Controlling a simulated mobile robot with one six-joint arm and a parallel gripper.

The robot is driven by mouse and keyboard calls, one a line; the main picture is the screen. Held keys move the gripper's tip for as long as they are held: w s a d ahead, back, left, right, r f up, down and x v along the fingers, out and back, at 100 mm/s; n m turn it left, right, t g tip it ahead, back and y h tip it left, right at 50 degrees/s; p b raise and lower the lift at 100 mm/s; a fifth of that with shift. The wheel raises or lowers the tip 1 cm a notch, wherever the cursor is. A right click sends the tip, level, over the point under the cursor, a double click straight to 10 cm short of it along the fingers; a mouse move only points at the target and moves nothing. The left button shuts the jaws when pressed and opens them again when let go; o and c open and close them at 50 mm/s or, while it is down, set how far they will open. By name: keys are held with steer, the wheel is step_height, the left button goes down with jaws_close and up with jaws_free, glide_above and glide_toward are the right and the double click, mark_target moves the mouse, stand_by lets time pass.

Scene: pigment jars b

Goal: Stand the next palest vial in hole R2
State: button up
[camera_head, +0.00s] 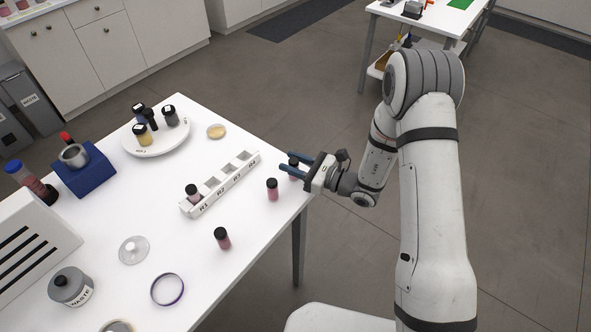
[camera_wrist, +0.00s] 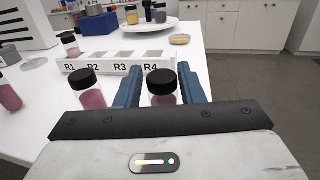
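The white rack (camera_head: 225,184) has holes labelled R1 to R4; its labels also face me in the wrist view (camera_wrist: 105,66). A black-capped pale pink vial (camera_head: 193,196) stands in R1; R2, R3 and R4 look empty. Three more black-capped pink vials stand on the table: one near the front (camera_head: 223,241), one in the middle (camera_head: 272,192) and one by the right edge (camera_head: 293,174). My gripper (camera_head: 292,164) is open, its blue fingers on either side of the edge vial, which also shows in the wrist view (camera_wrist: 162,85). Its pink shade is hard to compare.
The middle vial (camera_wrist: 86,92) stands just left of my fingers. A round white tray (camera_head: 160,144) with several jars is behind the rack, with a tan disc (camera_head: 216,132) beside it. A glass lid (camera_head: 133,250), purple ring (camera_head: 168,289) and waste jar (camera_head: 71,286) lie left.

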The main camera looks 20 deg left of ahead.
steer(key=c, duration=0.6)
steer(key=shift+r, duration=0.1)
